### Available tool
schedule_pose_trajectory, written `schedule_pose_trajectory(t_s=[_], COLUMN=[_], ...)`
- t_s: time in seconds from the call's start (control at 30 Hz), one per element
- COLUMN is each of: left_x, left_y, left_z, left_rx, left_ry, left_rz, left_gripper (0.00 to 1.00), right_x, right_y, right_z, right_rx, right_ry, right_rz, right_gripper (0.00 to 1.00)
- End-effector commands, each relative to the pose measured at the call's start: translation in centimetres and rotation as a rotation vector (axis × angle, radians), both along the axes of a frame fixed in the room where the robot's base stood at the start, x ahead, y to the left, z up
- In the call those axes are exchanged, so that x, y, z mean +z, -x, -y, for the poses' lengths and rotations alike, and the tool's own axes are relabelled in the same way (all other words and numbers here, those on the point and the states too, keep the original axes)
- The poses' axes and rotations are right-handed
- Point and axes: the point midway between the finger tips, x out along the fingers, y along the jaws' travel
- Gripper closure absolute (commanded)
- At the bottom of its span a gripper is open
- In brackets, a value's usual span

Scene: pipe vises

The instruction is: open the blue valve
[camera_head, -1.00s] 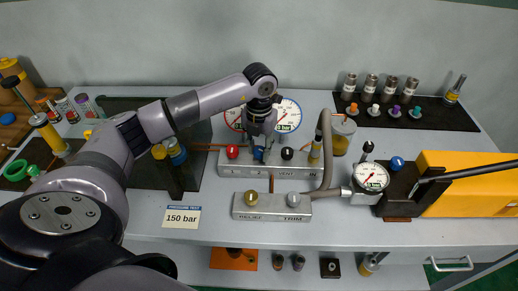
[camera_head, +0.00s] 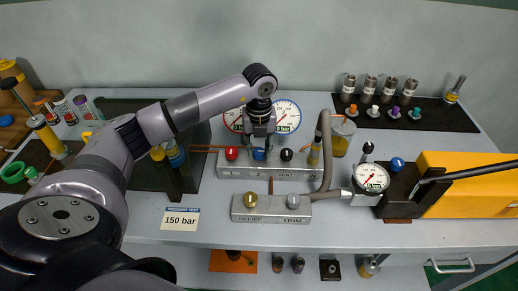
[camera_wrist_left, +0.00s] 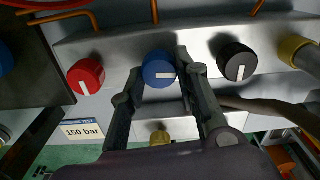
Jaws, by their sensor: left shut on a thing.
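The blue valve (camera_head: 259,154) is a round knob on the front of a grey metal manifold block (camera_head: 290,173), between a red knob (camera_head: 231,153) and a black knob (camera_head: 286,154). In the left wrist view the blue knob (camera_wrist_left: 158,66) carries a white mark lying nearly level and pointing right. My left gripper (camera_head: 260,146) comes down from above and is shut on the blue knob. In the left wrist view its two dark fingers (camera_wrist_left: 160,78) flank the knob on its left and right. My right gripper is not in view.
Two dial gauges (camera_head: 286,116) stand behind the knobs. A lower block with a brass knob (camera_head: 250,200) and a silver knob (camera_head: 293,200) sits in front. A grey hose (camera_head: 326,150) curves past on the right. A 150 bar card (camera_head: 181,219) stands at front left.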

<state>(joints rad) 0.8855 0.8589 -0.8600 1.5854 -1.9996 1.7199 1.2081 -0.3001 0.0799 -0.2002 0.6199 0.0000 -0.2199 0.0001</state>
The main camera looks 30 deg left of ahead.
Motion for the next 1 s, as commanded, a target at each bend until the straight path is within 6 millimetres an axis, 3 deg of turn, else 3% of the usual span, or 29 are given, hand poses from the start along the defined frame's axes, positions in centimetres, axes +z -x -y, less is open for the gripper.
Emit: schedule_pose_trajectory(t_s=[0.23,0.27,0.53,0.87,1.0], left_x=[0.1,0.1,0.0,0.1,1.4], left_y=[-0.1,-0.1,0.0,0.0,-0.1], left_z=[0.0,0.0,0.0,0.0,0.0], left_rx=[0.000,0.000,-0.001,-0.001,-0.002], left_ry=[0.000,0.000,0.000,0.000,0.000], left_rz=[0.003,0.003,0.001,0.001,0.003], left_gripper=[0.99,0.70,0.52,0.51,0.51], right_x=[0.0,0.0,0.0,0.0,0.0], right_y=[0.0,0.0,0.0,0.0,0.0], right_z=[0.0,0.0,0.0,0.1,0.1], right_rx=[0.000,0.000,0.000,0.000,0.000], right_ry=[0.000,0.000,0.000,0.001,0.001], right_rz=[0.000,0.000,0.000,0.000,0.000], right_gripper=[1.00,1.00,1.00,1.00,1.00])
